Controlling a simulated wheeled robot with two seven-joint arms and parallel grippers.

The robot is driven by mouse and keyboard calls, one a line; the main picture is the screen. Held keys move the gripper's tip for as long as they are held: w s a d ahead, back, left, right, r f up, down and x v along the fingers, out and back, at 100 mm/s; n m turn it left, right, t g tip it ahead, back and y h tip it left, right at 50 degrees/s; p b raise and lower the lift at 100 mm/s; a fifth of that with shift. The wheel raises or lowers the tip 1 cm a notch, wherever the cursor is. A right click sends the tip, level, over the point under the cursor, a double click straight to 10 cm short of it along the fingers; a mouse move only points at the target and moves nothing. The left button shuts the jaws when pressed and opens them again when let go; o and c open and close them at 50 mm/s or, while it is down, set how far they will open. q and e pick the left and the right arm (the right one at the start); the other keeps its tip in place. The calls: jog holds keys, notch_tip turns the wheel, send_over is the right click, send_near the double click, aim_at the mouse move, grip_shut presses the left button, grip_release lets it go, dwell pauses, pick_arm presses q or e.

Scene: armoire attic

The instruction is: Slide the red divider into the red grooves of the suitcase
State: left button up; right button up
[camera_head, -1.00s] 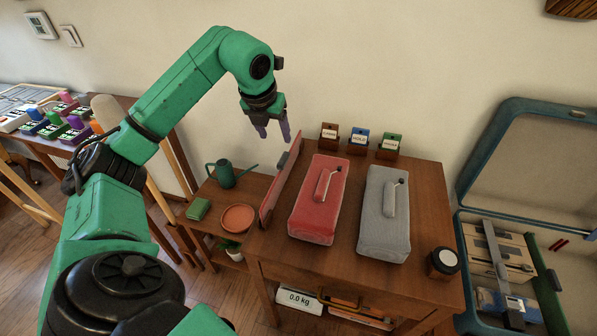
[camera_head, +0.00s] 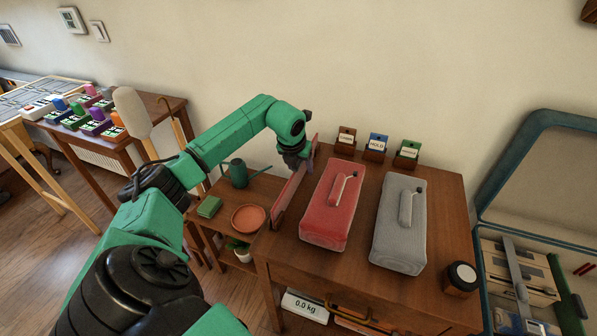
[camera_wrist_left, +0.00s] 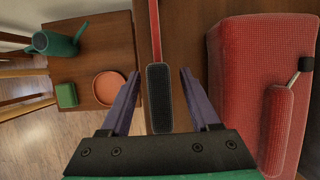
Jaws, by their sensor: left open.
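The red divider (camera_head: 287,198) is a thin panel standing on edge along the left side of the wooden cabinet top. In the left wrist view I see its red edge (camera_wrist_left: 154,30) from above, with a dark pad (camera_wrist_left: 158,98) at its near end. My left gripper (camera_head: 294,168) is over the divider's far end. In the left wrist view its open fingers (camera_wrist_left: 159,74) straddle the dark pad, with gaps on both sides. The open teal suitcase (camera_head: 491,192) is at the far right, cut off by the picture edge. Small red marks (camera_head: 584,268) show inside it. My right gripper is out of view.
A red padded block (camera_head: 325,225) with a lever lies right of the divider, a grey one (camera_head: 398,240) beyond it. A dark jar (camera_head: 460,279) stands near the right edge. Labelled blocks (camera_head: 376,148) line the back. A watering can (camera_head: 238,173) stands on the lower left shelf.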

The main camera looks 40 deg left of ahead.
pick_arm(q)
jog(key=shift+f, duration=0.15)
grip_shut()
dwell(1.3)
